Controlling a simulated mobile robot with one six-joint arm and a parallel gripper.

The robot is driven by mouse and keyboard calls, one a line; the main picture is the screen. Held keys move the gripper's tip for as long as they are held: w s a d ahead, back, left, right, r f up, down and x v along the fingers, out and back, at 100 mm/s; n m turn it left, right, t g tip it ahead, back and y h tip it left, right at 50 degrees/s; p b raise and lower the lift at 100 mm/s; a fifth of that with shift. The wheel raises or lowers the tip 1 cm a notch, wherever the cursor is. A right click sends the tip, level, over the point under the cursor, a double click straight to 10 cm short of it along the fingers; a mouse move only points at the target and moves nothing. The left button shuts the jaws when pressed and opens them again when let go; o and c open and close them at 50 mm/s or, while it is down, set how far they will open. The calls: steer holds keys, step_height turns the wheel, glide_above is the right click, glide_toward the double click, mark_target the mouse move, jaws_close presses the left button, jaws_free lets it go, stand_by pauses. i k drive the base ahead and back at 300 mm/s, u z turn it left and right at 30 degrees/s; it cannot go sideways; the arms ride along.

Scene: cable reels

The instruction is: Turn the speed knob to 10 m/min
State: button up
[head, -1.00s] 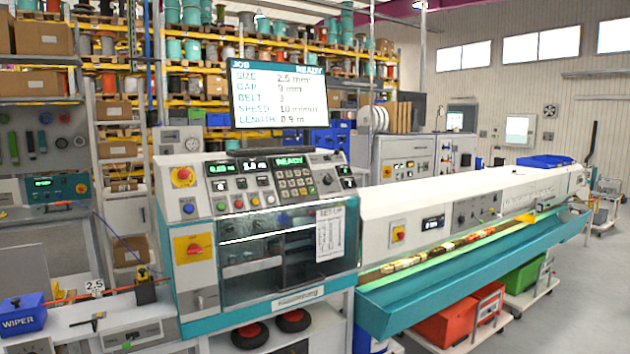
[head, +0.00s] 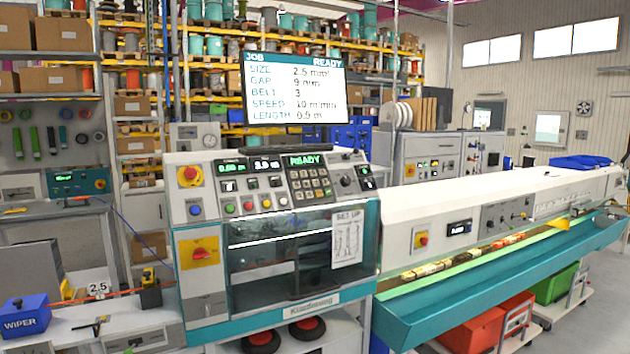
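The machine (head: 192,225) stands at the centre with a sloped control panel (head: 225,205) on top. The panel carries lit green displays, a keypad (head: 310,184), coloured buttons and a dark round knob (head: 346,182) right of the keypad. Several small dark knobs (head: 502,217) sit on the long white housing at right. Labels are too small to read, so I cannot tell which is the speed knob or its setting. The job screen (head: 293,87) above reads READY, size 2.5 mm², gap 9 mm, belt 3, speed 10 m/min, length 0.9 m. My gripper is not in view.
A teal trough (head: 450,303) juts forward along the machine's right side. A red bin (head: 472,330) and a green bin (head: 556,288) stand below it. A blue wiper box (head: 25,315) sits on the left bench. Grey floor shows at the lower right.

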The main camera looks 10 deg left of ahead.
mark_target(345, 181)
steer(key=u, duration=0.8)
steer(key=i, duration=1.15)
steer(key=u, duration=0.45)
